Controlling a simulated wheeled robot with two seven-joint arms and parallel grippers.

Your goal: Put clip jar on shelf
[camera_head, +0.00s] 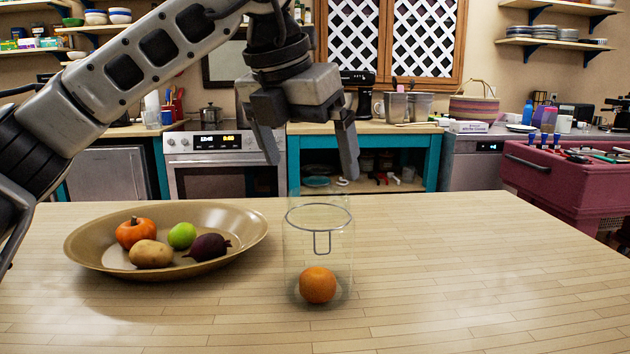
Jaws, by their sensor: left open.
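The clip jar (319,243) is a clear glass cylinder with a wire ring and clip near its top. It stands upright on the wooden table, and an orange (318,285) shows at its bottom. My left gripper (308,165) is open, its fingers pointing down above and slightly behind or over the jar's rim; I cannot tell the exact depth. The fingers appear apart from the jar, with nothing between them. My right gripper is not in view. Wall shelves (555,42) hang at the upper right, with stacked plates on them, and more shelves (35,49) are at the upper left.
A wide tan bowl (92,250) with a pumpkin, a lime-green fruit, a potato and a beet stands left of the jar. The table (480,290) is clear on the right. Behind are an oven (210,145), a teal cabinet (293,160) and a maroon cart (560,185).

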